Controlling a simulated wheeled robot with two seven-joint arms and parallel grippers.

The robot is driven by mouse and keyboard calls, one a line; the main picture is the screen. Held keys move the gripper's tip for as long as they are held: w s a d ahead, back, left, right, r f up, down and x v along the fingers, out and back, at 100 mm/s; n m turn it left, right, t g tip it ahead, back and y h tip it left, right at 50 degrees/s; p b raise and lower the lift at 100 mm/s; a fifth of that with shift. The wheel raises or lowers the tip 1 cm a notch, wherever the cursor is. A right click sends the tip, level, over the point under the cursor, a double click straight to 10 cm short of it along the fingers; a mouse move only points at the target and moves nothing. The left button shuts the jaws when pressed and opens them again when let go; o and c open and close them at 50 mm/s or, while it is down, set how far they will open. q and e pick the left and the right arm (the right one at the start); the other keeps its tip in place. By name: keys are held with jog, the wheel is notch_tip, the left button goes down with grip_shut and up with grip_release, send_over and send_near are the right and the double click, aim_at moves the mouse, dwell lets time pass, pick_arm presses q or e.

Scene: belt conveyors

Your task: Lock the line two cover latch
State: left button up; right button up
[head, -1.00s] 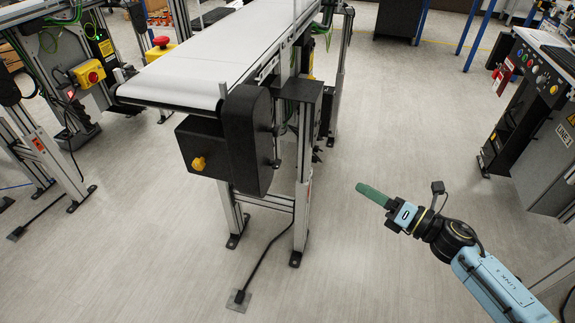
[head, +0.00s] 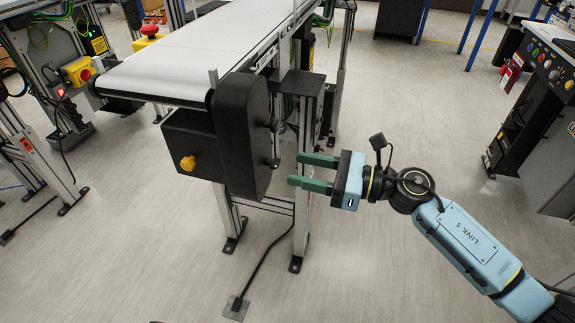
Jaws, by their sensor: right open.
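A yellow latch knob (head: 188,163) sits on the front face of a black box (head: 192,146) under the near end of the belt conveyor. A tall black rounded housing (head: 241,135) stands against the right side of the box. My right gripper (head: 294,169) is open and empty, its green fingers pointing left. It is to the right of the black housing, in front of or beside the conveyor leg; the exact depth cannot be told. Nothing covers the yellow knob. My left gripper is not in view.
The white conveyor belt (head: 190,56) runs away to the back. Metal legs (head: 302,205) and a floor cable (head: 262,268) are below it. A red emergency button (head: 149,31) is behind the belt. A control panel (head: 550,64) stands at the right. The floor between is clear.

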aim_at(273, 163)
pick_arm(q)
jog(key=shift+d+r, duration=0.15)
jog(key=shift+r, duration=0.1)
pick_arm(e)
jog(key=x, duration=0.4)
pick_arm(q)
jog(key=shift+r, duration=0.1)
pick_arm(e)
jog(key=c, duration=1)
